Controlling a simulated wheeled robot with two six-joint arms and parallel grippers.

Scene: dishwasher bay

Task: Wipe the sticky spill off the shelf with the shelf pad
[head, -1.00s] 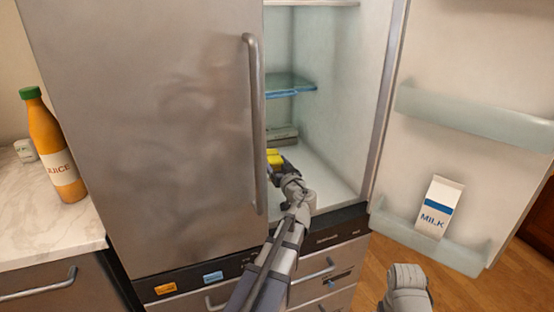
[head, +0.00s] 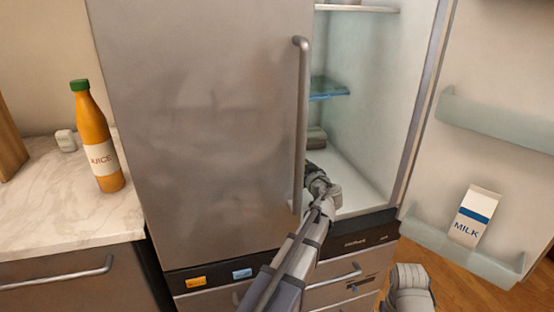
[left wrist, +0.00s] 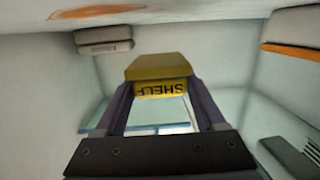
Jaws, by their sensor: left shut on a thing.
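My left gripper (left wrist: 160,100) is shut on the yellow shelf pad (left wrist: 158,68), whose label reads SHELF upside down in the left wrist view. In the head view my left arm reaches into the open right side of the fridge, and the door edge and handle hide the pad. An orange-brown smear (left wrist: 97,12) lies on a pale surface at the top left of the wrist view, apart from the pad. My right gripper is out of view; only a grey part of my right arm shows.
The closed fridge door (head: 205,130) with its handle (head: 302,120) stands close left of my arm. A blue glass shelf (head: 328,88) is above. The open door holds a milk carton (head: 473,215). A juice bottle (head: 97,140) stands on the counter (head: 50,215).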

